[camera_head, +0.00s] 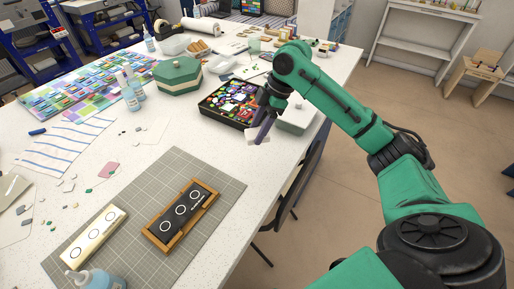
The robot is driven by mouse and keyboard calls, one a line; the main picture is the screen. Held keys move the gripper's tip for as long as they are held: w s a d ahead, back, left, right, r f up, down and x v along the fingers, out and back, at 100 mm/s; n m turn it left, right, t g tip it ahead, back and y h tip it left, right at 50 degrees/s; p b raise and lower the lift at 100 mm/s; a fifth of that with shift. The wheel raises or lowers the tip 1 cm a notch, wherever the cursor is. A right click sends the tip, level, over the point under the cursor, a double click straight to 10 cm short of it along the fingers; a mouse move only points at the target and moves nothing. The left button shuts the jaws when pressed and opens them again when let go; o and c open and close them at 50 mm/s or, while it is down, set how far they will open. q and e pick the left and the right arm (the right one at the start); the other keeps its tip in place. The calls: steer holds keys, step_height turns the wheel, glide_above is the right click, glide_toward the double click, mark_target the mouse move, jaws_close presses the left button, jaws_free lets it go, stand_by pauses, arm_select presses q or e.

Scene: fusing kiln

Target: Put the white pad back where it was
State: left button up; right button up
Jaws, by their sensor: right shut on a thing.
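My right gripper (262,130) is shut on a small pale piece, which looks like the white pad (257,139). It holds the piece by the table's right edge, just in front of the black tray of coloured pieces (204,107). The fingers hide part of the piece, and I cannot tell whether it touches the table. My left gripper is not in view.
A grey cutting mat (226,186) carries a wood-framed black panel (182,215) and a pale strip with circles (95,237). A green lidded box (178,75) stands behind. A pale container (298,117) is partly behind my arm. The white table (170,127) is clear between mat and tray.

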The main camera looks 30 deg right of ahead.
steer(key=f, duration=0.4)
steer(key=f+p, duration=0.1)
steer(key=f, duration=0.3)
steer(key=shift+w+f, duration=0.2)
steer(key=shift+f, duration=0.05)
steer(key=shift+w+f, duration=0.1)
steer(key=shift+f, duration=0.1)
steer(key=o, duration=1.3)
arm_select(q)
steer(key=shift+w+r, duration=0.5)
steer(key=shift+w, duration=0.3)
arm_select(e)
steer(key=shift+d+r, duration=0.1)
steer(key=shift+r, duration=0.15)
arm_select(q)
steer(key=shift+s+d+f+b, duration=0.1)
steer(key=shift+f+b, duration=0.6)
steer(key=shift+b, duration=0.05)
arm_select(e)
steer(key=v, duration=1.1)
steer(key=shift+r, duration=0.25)
